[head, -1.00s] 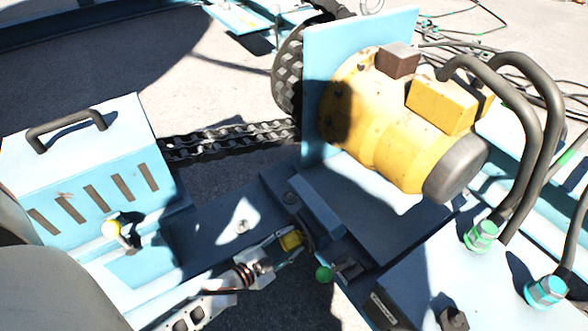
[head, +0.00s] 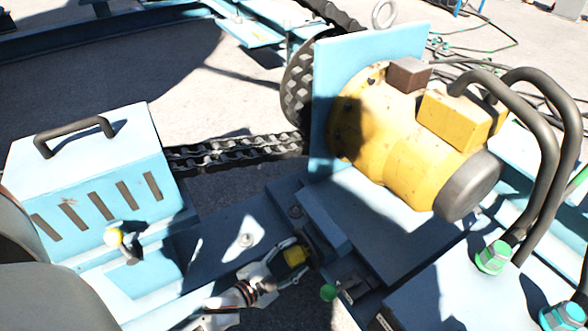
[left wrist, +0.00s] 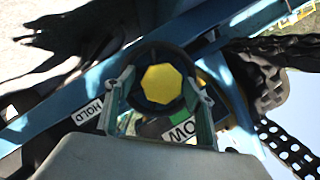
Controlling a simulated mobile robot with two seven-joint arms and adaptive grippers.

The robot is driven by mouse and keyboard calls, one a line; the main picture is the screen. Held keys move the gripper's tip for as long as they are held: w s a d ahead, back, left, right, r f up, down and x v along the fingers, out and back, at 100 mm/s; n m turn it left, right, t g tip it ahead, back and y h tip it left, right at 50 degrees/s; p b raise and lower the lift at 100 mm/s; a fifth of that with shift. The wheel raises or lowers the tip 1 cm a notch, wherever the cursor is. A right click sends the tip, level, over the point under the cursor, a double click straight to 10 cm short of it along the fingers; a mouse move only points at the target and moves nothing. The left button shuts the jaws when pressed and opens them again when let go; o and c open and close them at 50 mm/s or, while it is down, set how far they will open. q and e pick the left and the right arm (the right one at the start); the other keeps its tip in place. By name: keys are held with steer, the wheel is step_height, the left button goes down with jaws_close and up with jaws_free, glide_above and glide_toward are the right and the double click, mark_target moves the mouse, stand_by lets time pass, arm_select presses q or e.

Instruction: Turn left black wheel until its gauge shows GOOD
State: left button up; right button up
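The black wheel (head: 311,248) with a yellow hub sits low on the blue machine, below the yellow motor. My left gripper (head: 290,258) is at it, fingers spread, one to each side of the yellow hub. In the left wrist view, the yellow hub (left wrist: 161,84) lies between the fingertips (left wrist: 161,76), which are wide apart near the black rim. I cannot tell if they touch it. Below the wheel is a gauge label (left wrist: 180,130) with a green patch and a partly hidden word that seems to end in "OW". My right gripper is not in view.
A "HOLD" label (left wrist: 88,112) is beside the left finger. A green knob (head: 328,292) is close to my left gripper. The yellow motor (head: 410,140) and a blue upright plate stand behind. A blue slotted box (head: 95,190) with a handle is at left. Thick hoses (head: 540,120) are at right.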

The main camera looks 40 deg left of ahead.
arm_select(q)
steer(key=v, duration=1.2)
stand_by(1.3)
